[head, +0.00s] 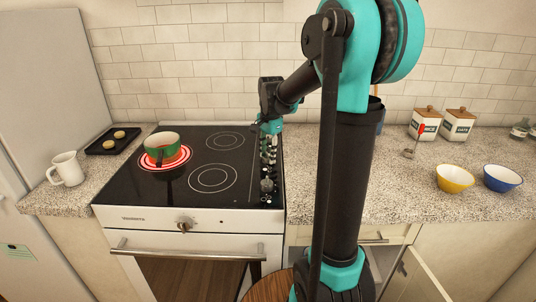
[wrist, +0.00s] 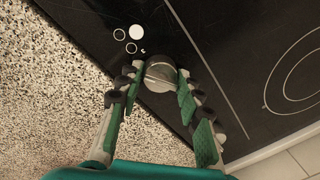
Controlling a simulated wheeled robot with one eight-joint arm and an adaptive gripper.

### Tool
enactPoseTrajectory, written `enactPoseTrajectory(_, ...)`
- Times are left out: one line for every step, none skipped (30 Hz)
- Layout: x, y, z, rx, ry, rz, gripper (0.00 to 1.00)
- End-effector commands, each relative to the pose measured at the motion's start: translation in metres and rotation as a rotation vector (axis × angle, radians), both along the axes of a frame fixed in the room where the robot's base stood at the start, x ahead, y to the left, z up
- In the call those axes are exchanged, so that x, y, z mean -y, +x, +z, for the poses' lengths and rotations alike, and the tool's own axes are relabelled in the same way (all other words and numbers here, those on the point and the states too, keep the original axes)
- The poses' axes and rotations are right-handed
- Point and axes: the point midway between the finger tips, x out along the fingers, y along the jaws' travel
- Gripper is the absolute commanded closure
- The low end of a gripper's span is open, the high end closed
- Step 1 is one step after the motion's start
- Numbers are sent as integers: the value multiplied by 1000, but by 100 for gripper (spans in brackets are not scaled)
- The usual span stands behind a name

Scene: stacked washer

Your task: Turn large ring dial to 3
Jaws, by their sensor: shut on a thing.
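A round silver-and-dark dial (wrist: 160,72) sits on the black control strip of the cooktop, between the two green-padded fingers of my gripper (wrist: 159,78) in the wrist view. The fingers are shut on the dial's sides. A filled white circle and several small ring marks (wrist: 132,47) are printed beside the dial. No readable number or pointer setting shows. In the head view my gripper (head: 270,127) is at the far end of a column of dials (head: 267,184) along the right edge of the black cooktop (head: 130,194); the held dial is hard to make out there.
A green-and-red pot (head: 166,142) stands on a glowing red burner at the left. A white mug (head: 67,168) and a black tray (head: 114,139) are left of the stove. Yellow (head: 454,180) and blue bowls (head: 502,178) stand on the right counter. A lower cabinet door (head: 412,280) is open.

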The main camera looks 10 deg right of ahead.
Motion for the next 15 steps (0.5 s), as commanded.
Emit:
enactPoseTrajectory(1,0,0,0,-2,-43,94)
enactPoseTrajectory(1,0,0,0,-3,-71,94)
enactPoseTrajectory(1,0,0,1,-2,-108,94)
enactPoseTrajectory(1,-1,0,1,-1,-134,94)
enactPoseTrajectory(0,-1,0,1,-2,-160,94)
enactPoseTrajectory(0,-1,0,1,-1,-194,94)
enactPoseTrajectory(0,-1,0,1,-1,-220,94)
enactPoseTrajectory(0,-1,0,1,-1,-244,94)
enactPoseTrajectory(0,-1,0,0,-2,-274,94)
enactPoseTrajectory(0,-1,0,0,-1,-297,94)
enactPoseTrajectory(0,-1,0,0,-2,-317,94)
enactPoseTrajectory(0,-1,0,0,-1,-343,94)
enactPoseTrajectory(0,-1,0,0,-2,-362,94)
enactPoseTrajectory(0,-1,0,0,-2,-379,94)
enactPoseTrajectory(0,-1,0,0,-2,-400,94)
